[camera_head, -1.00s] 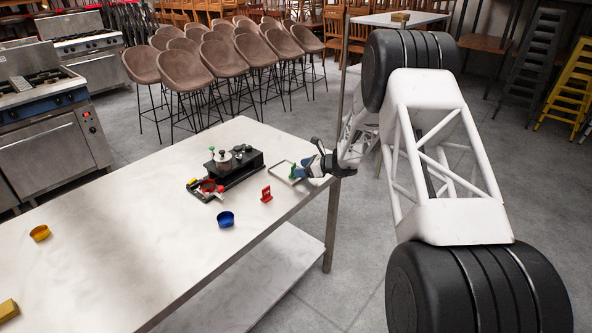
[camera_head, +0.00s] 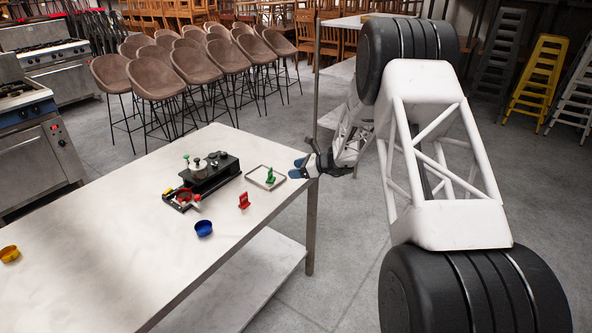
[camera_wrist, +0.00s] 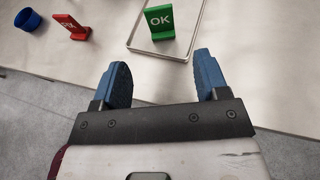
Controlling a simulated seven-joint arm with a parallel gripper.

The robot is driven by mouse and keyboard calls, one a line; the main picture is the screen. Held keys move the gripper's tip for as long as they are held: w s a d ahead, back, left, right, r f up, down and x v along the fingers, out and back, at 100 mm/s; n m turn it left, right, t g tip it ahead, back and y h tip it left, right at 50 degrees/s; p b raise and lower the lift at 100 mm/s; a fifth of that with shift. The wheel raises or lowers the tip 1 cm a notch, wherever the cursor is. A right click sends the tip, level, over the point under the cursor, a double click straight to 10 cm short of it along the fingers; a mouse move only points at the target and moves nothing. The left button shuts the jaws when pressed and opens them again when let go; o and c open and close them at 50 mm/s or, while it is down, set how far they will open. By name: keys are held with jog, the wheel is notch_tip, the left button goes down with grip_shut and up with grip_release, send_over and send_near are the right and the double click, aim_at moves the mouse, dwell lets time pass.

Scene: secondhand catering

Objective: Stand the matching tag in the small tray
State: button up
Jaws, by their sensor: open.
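A green tag marked OK (camera_head: 270,176) stands upright inside the small thin-rimmed tray (camera_head: 250,181). It also shows in the wrist view (camera_wrist: 161,22), near the tray's near edge (camera_wrist: 158,55). A red tag (camera_head: 244,201) stands on the table outside the tray, to its left; its lettering is hard to read in the wrist view (camera_wrist: 70,27). My gripper (camera_head: 298,171) has blue fingers, spread open and empty (camera_wrist: 162,78). It is at the table's right edge, apart from the green tag and facing it.
A black device (camera_head: 212,175) with several knobs stands left of the tray, with a red part in a black holder in front. A blue cup (camera_head: 204,229) and a yellow cup (camera_head: 10,254) stand on the table (camera_head: 130,240).

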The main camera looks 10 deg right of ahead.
dwell(0.3)
jog(key=s+a+r+n+g+h, duration=0.25)
jog(key=s+r+n, duration=0.35)
jog(key=s+r, duration=0.7)
jog(key=s+a+r+n+g+h, duration=0.25)
jog(key=s+r+n, duration=0.5)
jog(key=s, duration=0.95)
jog(key=s+d+r+n+h, duration=0.1)
jog(key=s+n+h, duration=0.1)
jog(key=s, duration=0.9)
jog(key=s+d+r+n+t+h, duration=0.1)
jog(key=s+d+r+n+h, duration=0.1)
jog(key=s, duration=0.8)
jog(key=s+d+r+n+h, duration=0.2)
jog(key=s+n, duration=0.3)
jog(key=s, duration=0.6)
jog(key=shift+s+d+n+h, duration=0.15)
jog(key=shift+s+n+h, duration=0.2)
jog(key=shift+h, duration=0.35)
